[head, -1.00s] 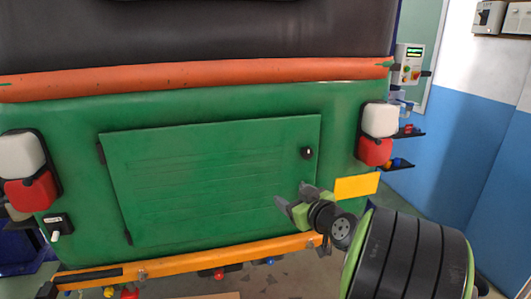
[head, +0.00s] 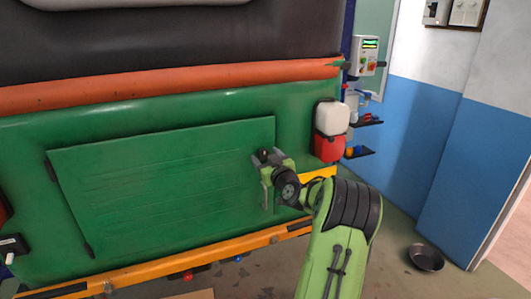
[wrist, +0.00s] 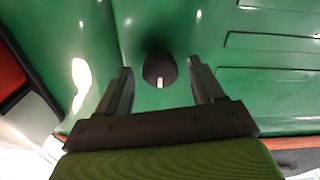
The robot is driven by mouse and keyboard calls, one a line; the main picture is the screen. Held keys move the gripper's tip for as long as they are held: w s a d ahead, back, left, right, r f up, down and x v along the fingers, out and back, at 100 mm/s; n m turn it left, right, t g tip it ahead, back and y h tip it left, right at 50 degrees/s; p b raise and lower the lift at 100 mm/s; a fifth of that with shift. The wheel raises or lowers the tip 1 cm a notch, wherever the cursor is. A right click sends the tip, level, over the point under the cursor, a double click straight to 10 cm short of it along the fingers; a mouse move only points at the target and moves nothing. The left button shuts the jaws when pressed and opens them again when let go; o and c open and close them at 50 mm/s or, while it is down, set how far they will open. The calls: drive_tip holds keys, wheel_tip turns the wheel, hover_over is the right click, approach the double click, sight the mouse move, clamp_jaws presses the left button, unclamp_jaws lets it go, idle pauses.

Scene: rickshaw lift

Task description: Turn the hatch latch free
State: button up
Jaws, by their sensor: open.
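The green hatch (head: 160,180) is shut in the rear of the green vehicle, with hinges on its left side. Its latch, a dark round knob (wrist: 160,70) with a small white mark, shows in the wrist view between and just beyond my fingertips. In the head view the latch (head: 264,153) is partly covered by my gripper. My gripper (head: 263,172) is open at the hatch's right edge, one finger to each side of the knob. It also shows in the wrist view (wrist: 161,88). I cannot tell whether a finger touches the knob.
A white and red tail lamp (head: 331,132) sits right of the hatch. An orange bumper (head: 150,270) runs below it. A control box (head: 362,55) and small shelves (head: 362,124) stand behind at right. A dark bowl (head: 425,257) lies on the floor.

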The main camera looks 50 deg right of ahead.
drive_tip(key=shift+w+d, duration=0.2)
drive_tip(key=shift+w, duration=0.1)
drive_tip(key=shift+c, duration=0.3)
drive_tip(key=c, duration=1)
